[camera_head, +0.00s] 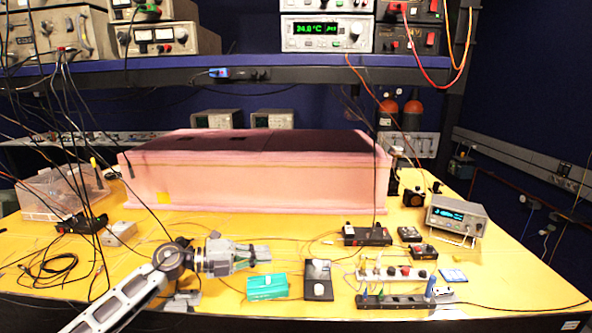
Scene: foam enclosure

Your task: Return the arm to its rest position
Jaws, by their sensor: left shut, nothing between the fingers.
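My left arm comes in from the lower left over the yellow table. My left gripper (262,254) is at its end, pointing right, shut and empty. It is above and a little left of a green box (267,287) on the table. My right gripper and right arm are not in the picture. The pink foam enclosure (260,185) stands behind the gripper at the middle of the table, with a dark top. The gripper is in front of it, apart from it.
A black device (318,281), a power strip (405,301) and several small boxes lie right of the gripper. A meter (456,216) stands at the right. A clear plastic box (62,190) and hanging cables are at the left. A shelf (250,72) spans the back.

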